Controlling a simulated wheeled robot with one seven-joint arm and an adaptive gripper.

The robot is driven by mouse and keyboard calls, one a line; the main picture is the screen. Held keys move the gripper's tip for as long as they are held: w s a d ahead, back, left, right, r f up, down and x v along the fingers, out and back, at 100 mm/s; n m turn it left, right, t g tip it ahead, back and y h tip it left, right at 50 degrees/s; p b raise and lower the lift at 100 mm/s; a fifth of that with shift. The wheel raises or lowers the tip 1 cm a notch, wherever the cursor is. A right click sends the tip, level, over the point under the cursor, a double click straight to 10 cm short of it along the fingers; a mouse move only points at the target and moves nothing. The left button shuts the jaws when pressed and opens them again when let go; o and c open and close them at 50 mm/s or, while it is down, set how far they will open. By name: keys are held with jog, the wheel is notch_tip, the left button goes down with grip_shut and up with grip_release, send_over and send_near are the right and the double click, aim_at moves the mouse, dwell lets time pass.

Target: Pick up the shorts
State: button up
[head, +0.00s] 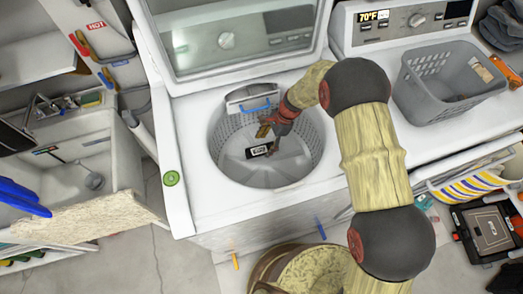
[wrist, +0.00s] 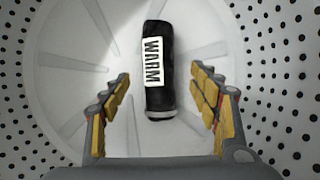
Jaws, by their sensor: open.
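No shorts can be made out for certain in either view. A black rolled item with a white "WARM" label (wrist: 158,72) lies on the floor of the washer drum; it also shows in the head view (head: 260,150). My gripper (wrist: 162,100) is open inside the drum, its yellow-padded fingers either side of the near end of the item, apart from it. In the head view my gripper (head: 270,138) reaches down into the open top-load washer (head: 190,130). Nothing is between the fingers that I can see as held.
The perforated drum wall (wrist: 285,90) surrounds my gripper closely. The washer's raised lid (head: 225,40) stands behind. A grey basket (head: 410,90) sits on the machine at right. A sink (head: 90,150) is at left, and a black toolbox (head: 490,232) is at lower right.

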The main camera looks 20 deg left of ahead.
aim_at(263, 147)
jog(key=x, duration=0.3)
jog(key=shift+b, duration=0.35)
jog(key=shift+w, duration=0.1)
jog(key=shift+r, duration=0.1)
jog(key=c, duration=1.3)
